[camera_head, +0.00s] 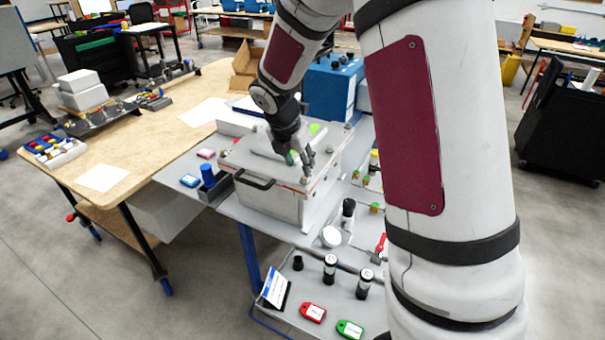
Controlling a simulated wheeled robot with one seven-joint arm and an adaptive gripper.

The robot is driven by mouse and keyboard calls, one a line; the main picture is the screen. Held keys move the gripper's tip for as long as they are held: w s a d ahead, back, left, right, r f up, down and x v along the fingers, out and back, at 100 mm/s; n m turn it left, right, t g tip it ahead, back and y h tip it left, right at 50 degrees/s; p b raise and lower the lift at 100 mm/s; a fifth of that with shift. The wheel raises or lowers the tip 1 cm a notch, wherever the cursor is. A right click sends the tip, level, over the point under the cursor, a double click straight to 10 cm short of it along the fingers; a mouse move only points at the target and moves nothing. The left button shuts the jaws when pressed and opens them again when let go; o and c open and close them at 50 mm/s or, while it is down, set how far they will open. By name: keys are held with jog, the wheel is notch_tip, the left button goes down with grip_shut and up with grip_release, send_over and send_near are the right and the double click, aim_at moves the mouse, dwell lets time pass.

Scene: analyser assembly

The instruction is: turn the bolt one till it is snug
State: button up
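A grey metal analyser case (266,203) with a light lid and a black front handle stands on the grey bench. My gripper (301,163) points down over the front right part of the lid. A small bolt-like head (304,181) shows at the lid's front right corner, just below my fingertips. I cannot tell whether the fingers touch it or which bolt is bolt one. The fingers are small and dark here, and their gap is unclear. My arm hides part of the scene to the right.
A blue box (331,88) stands behind the case. A wooden table (140,150) adjoins at left.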

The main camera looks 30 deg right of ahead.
aim_at(304, 178)
jog(key=shift+x, duration=3.2)
grip_shut()
